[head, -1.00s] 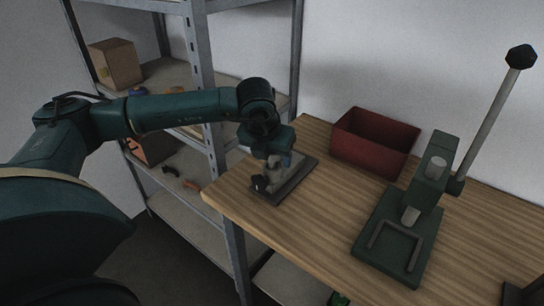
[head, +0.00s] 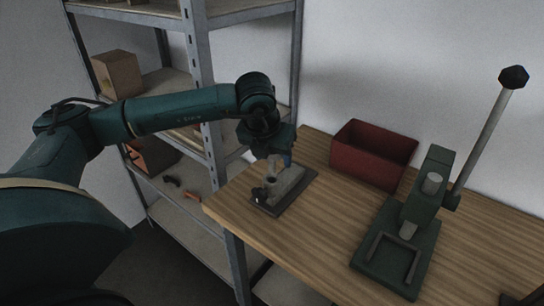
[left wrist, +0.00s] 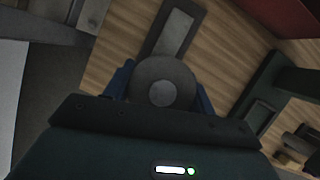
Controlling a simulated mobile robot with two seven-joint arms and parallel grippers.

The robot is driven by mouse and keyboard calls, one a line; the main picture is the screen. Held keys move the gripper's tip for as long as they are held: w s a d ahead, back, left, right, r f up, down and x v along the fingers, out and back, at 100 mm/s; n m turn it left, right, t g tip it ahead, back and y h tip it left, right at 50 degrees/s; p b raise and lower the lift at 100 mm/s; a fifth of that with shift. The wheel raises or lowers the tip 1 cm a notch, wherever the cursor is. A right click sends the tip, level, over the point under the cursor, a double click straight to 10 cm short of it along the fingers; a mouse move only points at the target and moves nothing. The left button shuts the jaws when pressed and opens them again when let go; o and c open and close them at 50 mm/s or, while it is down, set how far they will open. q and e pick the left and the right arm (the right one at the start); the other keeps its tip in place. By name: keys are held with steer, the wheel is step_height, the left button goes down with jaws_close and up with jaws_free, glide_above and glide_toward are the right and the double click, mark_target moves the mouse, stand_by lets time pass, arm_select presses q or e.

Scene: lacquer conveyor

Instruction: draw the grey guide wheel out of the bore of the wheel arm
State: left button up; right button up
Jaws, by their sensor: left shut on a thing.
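The grey guide wheel (left wrist: 163,82) shows in the left wrist view as a round disc with a paler centre, between the blue fingers of my left gripper (head: 279,161). The gripper is shut on it. The wheel arm (head: 292,183) is a grey bar on a dark base plate at the table's left end. My right gripper is not in view.
A red open bin (head: 372,154) stands at the back of the wooden table (head: 318,240). A green lever press (head: 400,245) with a tall handle stands to the right. A metal shelf rack (head: 196,70) is close behind my left arm. The table's middle is clear.

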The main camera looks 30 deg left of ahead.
arm_select(q)
steer(key=shift+r, duration=0.4)
steer(key=shift+r+p, duration=0.55)
steer(key=shift+r, duration=0.95)
